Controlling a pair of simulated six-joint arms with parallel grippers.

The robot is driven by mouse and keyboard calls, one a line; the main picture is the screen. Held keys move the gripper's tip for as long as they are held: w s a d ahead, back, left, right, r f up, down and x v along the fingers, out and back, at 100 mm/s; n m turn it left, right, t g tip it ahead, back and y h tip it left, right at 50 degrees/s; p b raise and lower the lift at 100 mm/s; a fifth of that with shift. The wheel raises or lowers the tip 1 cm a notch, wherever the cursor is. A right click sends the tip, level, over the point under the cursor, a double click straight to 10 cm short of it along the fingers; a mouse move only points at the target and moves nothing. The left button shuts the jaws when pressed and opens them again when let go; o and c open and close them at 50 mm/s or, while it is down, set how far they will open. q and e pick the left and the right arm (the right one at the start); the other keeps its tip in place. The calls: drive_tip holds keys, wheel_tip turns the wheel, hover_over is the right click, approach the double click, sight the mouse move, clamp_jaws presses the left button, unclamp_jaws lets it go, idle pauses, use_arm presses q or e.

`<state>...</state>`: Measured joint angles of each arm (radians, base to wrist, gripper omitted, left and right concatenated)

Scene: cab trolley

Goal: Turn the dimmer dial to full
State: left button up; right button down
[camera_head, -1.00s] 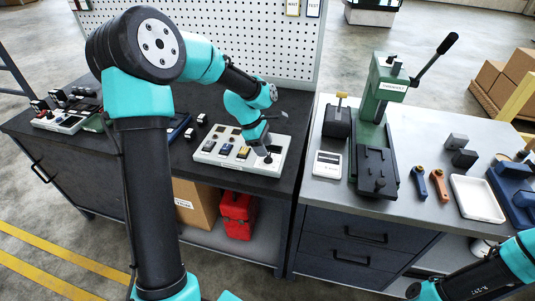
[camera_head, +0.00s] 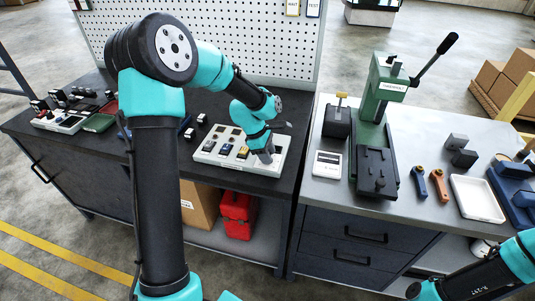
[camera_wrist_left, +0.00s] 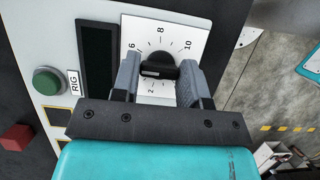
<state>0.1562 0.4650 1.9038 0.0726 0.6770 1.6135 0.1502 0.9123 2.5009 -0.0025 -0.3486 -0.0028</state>
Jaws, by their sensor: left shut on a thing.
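The dimmer dial (camera_wrist_left: 158,70) is a black knob on a white scale plate in the left wrist view; the numbers 2, 6, 8 and 10 can be read around it. My left gripper (camera_wrist_left: 157,76) has one finger on each side of the knob and is shut on it. Which number the knob points to is not clear. In the head view the left gripper (camera_head: 266,158) is at the right end of the white control panel (camera_head: 209,158), and it hides the dial there.
Beside the dial are a dark slot, a green button (camera_wrist_left: 47,81) and a RIG label (camera_wrist_left: 73,82). The panel lies on the dark bench. To the right, a grey bench holds a green press (camera_head: 378,95), a white tray (camera_head: 477,199) and tools. My right arm shows only partly.

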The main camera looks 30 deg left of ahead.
use_arm(q)
drive_tip(key=shift+m, duration=0.4)
drive_tip(key=m+g, duration=0.1)
drive_tip(key=m, duration=0.2)
drive_tip(key=m+g, duration=0.1)
drive_tip(key=m, duration=0.2)
drive_tip(key=shift+w+g, duration=0.15)
drive_tip(key=shift+g, duration=0.15)
drive_tip(key=m+g, duration=0.1)
drive_tip(key=m, duration=0.2)
drive_tip(key=shift+d+m+y, duration=0.1)
drive_tip(key=shift+m+y, duration=0.3)
drive_tip(key=m+g+y, duration=0.1)
drive_tip(key=m, duration=0.2)
drive_tip(key=shift+d+m, duration=0.1)
drive_tip(key=shift+m, duration=0.2)
drive_tip(key=m+y, duration=0.1)
drive_tip(key=m, duration=0.2)
drive_tip(key=m+g+y, duration=0.1)
drive_tip(key=m, duration=0.2)
drive_tip(key=shift+d, duration=0.1)
drive_tip(key=m+y, duration=0.1)
drive_tip(key=m, duration=0.2)
drive_tip(key=m+y, duration=0.1)
drive_tip(key=m, duration=0.2)
drive_tip(key=shift+m+t+y, duration=0.3)
drive_tip(key=shift+m+y, duration=0.1)
drive_tip(key=o, duration=0.6)
